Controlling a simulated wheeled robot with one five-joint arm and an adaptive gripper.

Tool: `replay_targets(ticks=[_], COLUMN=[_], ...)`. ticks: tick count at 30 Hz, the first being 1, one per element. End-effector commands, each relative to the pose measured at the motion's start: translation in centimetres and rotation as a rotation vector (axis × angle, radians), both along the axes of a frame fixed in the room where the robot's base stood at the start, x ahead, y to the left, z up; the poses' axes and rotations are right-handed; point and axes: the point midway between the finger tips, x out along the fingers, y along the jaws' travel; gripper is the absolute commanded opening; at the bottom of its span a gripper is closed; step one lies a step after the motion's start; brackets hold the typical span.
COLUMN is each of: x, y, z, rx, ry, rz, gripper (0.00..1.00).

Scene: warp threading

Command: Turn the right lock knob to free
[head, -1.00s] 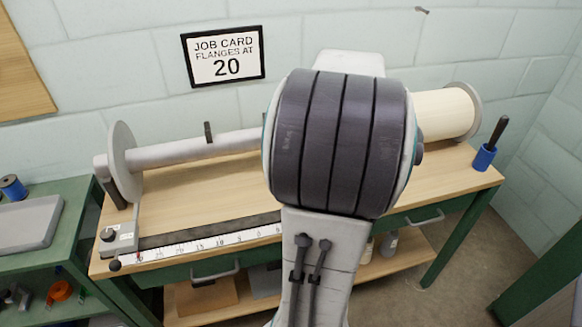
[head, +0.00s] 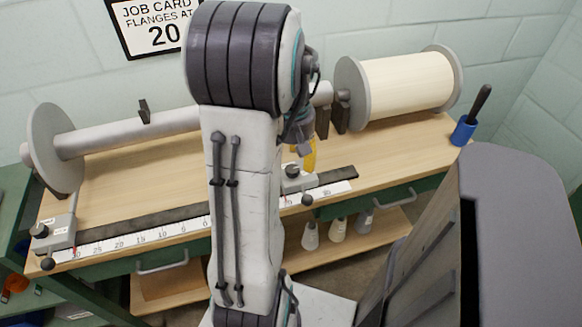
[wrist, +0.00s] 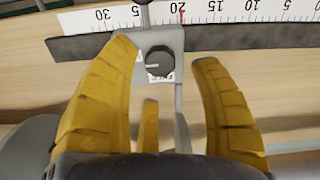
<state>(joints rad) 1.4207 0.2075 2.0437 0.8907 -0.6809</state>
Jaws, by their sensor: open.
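The right lock knob (head: 292,171) is a small black knob on a grey slider on the ruler rail. It shows in the wrist view as a round dark knob (wrist: 159,61) with a pale line pointing left; a small, partly hidden label lies beside it. My gripper (wrist: 166,60) has yellow fingers and is open, the fingers on both sides of the knob, apart from it. In the head view my gripper (head: 308,155) is mostly hidden behind my arm, close above the right slider. The slider's red pointer (wrist: 182,16) is at about 20.
The ruler rail (head: 130,238) runs along the table's front edge, with the left slider (head: 58,235) at its far end. A bare beam with a flange (head: 55,150) and a cream-wound roll (head: 405,85) lie behind. A blue holder (head: 463,131) stands at right.

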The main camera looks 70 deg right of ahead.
Motion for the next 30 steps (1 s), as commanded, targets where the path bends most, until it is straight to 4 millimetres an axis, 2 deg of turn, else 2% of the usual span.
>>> replay_targets(ticks=[3,9,22,30], x=[0.0,0.0,0.0,0.0], y=[0.1,0.0,0.0,0.0], z=[-1.6,-2.9,-3.3,-3.2], rx=[0.003,0.001,0.0,0.0], ry=[0.001,0.0,0.0,0.0], rz=[0.0,0.001,0.001,0.001], gripper=[0.58,0.58,0.58,0.34])
